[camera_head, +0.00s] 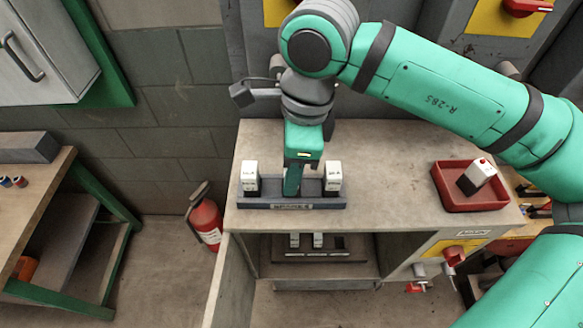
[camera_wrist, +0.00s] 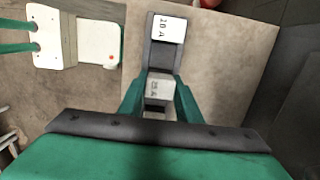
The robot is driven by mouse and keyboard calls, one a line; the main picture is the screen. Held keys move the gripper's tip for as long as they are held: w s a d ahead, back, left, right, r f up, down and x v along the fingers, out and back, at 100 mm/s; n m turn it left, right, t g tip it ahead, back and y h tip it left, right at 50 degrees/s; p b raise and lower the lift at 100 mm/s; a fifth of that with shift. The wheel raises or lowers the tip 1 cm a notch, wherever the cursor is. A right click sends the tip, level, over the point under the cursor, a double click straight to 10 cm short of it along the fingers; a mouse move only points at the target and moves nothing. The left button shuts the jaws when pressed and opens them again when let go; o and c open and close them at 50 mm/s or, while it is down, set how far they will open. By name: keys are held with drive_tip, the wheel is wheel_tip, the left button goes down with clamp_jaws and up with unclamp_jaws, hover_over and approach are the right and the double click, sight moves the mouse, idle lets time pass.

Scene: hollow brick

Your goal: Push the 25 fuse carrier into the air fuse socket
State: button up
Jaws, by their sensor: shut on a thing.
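My gripper (camera_head: 292,183) points down into the middle of a dark rack (camera_head: 292,205) on the cabinet top. In the wrist view its green fingers (camera_wrist: 158,98) are shut on a pale fuse carrier (camera_wrist: 157,87), its label small and seemingly "25 A". The fingers hide this carrier in the head view. I cannot tell whether it still rests in the rack. A white carrier (camera_head: 249,178) stands at the rack's left end and another (camera_head: 333,178) at its right end. One reads "10 A" in the wrist view (camera_wrist: 167,28). A socket base (camera_head: 305,257) in the open cabinet below holds two pale carriers (camera_head: 318,240) at its left; its right part looks empty.
A red tray (camera_head: 469,201) with a white, red-topped piece (camera_head: 477,176) stands right on the cabinet top. An open door (camera_head: 229,295) stands at the cabinet's front left. The cabinet top (camera_head: 385,175) is clear between rack and tray. A fire extinguisher (camera_head: 206,223) is at the left.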

drive_tip(key=shift+f, duration=0.25)
drive_tip(key=o, duration=1.1)
drive_tip(key=r, duration=0.7)
drive_tip(key=d+r, duration=0.1)
drive_tip(key=r, duration=0.3)
drive_tip(key=shift+d, duration=0.1)
